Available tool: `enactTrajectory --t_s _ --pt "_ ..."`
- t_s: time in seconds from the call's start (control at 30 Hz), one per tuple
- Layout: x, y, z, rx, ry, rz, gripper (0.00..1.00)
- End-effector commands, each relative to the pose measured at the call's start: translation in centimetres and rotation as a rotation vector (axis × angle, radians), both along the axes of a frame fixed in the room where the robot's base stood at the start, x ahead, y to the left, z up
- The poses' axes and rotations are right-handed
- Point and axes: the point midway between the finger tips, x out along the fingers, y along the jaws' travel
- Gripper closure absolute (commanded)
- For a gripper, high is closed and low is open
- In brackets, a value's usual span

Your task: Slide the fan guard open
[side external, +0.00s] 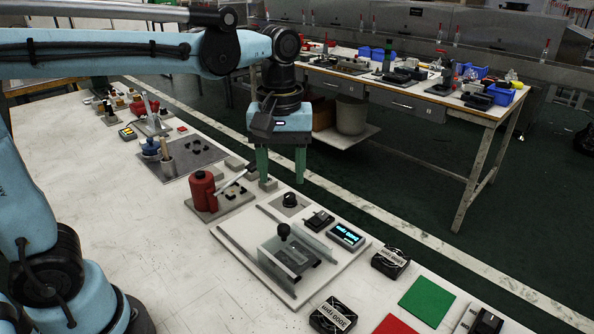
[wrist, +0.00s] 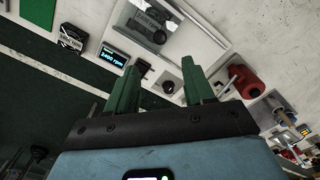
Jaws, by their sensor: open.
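The fan guard (side external: 290,261) is a clear panel with a black ball knob (side external: 284,231), set between upright clear walls on a white board (side external: 231,242). The dark thing under it is hard to make out. In the wrist view the guard (wrist: 147,22) and its knob (wrist: 159,37) show near the top. My gripper (side external: 282,176) hangs with its green fingers pointing down, above the table behind the board, apart from the knob. Its fingers are spread and empty, as the wrist view (wrist: 160,68) also shows.
A dial (side external: 290,200), a black switch (side external: 319,220) and a lit display (side external: 346,236) sit beside the guard. A red cylinder with a lever (side external: 202,190) stands left of my gripper.

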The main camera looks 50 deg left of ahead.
Motion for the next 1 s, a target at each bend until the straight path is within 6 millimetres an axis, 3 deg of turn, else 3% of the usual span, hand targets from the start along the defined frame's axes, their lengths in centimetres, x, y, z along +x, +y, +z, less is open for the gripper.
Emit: enactTrajectory --t_s 0.17,0.7,1.0 --pt "0.0 0.0 -1.3 0.001 0.002 0.002 0.47" --pt "0.0 0.0 -9.1 0.0 0.0 0.0 0.47" --pt "0.0 0.0 -11.6 0.0 0.0 0.0 0.47"
